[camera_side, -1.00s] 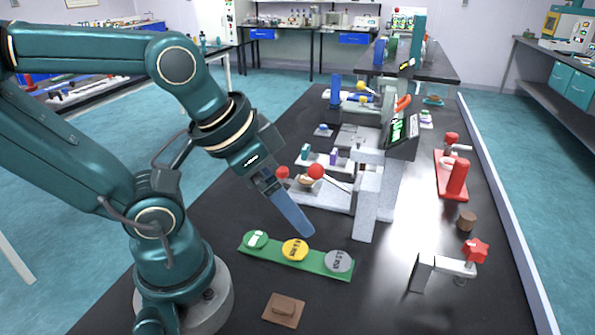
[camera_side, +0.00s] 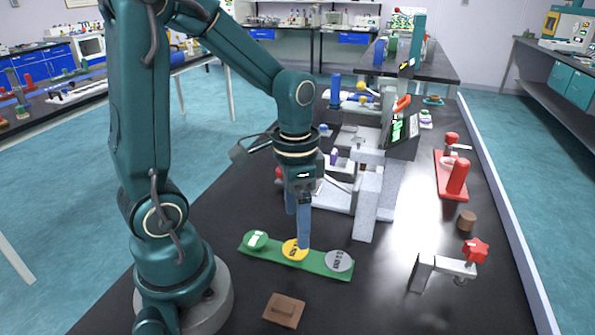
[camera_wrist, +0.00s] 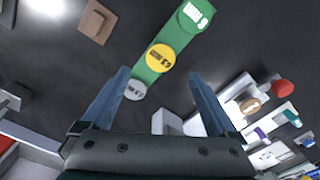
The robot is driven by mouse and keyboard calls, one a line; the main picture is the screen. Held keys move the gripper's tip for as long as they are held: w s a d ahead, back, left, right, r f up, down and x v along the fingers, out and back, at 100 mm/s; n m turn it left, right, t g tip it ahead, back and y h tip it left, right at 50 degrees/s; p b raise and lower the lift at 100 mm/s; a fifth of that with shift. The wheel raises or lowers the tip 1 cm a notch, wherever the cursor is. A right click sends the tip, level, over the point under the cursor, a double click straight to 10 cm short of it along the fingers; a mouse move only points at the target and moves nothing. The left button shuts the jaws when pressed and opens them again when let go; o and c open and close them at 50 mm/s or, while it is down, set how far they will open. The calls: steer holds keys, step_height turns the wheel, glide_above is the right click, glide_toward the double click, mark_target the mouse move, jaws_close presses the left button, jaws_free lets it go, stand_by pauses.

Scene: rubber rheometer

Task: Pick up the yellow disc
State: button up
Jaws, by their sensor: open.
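The yellow disc (camera_side: 292,250) lies in the middle of a green strip (camera_side: 320,267) on the black table, between a green disc (camera_side: 255,240) and a grey disc (camera_side: 339,261). My gripper (camera_side: 298,229) points down just above and behind the yellow disc, and one blue finger hides part of it. In the wrist view the yellow disc (camera_wrist: 160,58) shows whole, beyond the fingertips and roughly midway between them. My gripper (camera_wrist: 158,75) is open with nothing between its fingers. The grey disc (camera_wrist: 135,90) is near the left fingertip in that view.
A brown block on a flat base (camera_side: 284,309) lies in front of the strip. The grey rheometer (camera_side: 369,200) stands behind and to the right. A clamp with a red knob (camera_side: 475,250) and a brown cylinder (camera_side: 466,221) are farther right. Bare table lies between strip and clamp.

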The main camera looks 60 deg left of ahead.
mark_target(296, 248)
steer(key=shift+s+f, duration=0.1)
steer(key=shift+f, duration=2.6)
steer(key=shift+f, duration=0.25)
steer(key=shift+c, duration=0.3)
steer(key=c, duration=1.4)
steer(key=shift+o, duration=0.2)
steer(key=shift+a+r, duration=0.1)
steer(key=shift+r, duration=0.1)
